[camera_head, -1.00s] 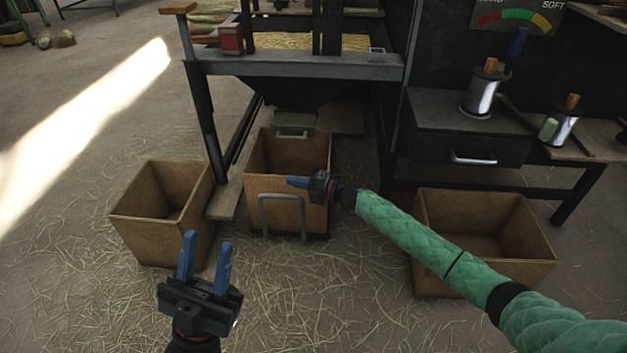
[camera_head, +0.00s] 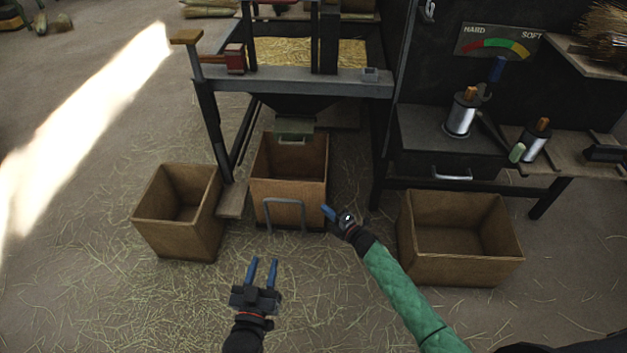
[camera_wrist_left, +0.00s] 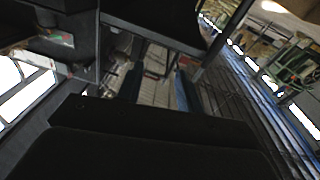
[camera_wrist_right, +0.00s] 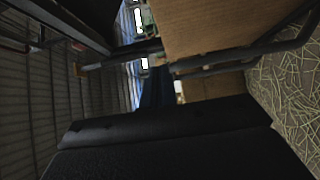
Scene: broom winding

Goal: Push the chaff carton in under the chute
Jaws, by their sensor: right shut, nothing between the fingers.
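The chaff carton, a brown open-topped box with a grey metal handle on its front (camera_head: 291,188), stands on the floor below the hopper and its small green chute (camera_head: 293,128) in the head view. It looks upright and empty. My right gripper (camera_head: 328,212) is shut and empty at the carton's front right corner, by the handle; whether it touches is unclear. In the right wrist view the carton's brown side (camera_wrist_right: 205,28) and dark handle bar fill the upper part. My left gripper (camera_head: 263,270) is open and empty, pointing forward, apart from the carton on its front left.
A similar brown box (camera_head: 180,212) stands at the left, beside a wooden board (camera_head: 232,200). Another box (camera_head: 460,238) stands at the right. Bench legs flank the carton. A workbench with wire spools (camera_head: 462,112) is at the right.

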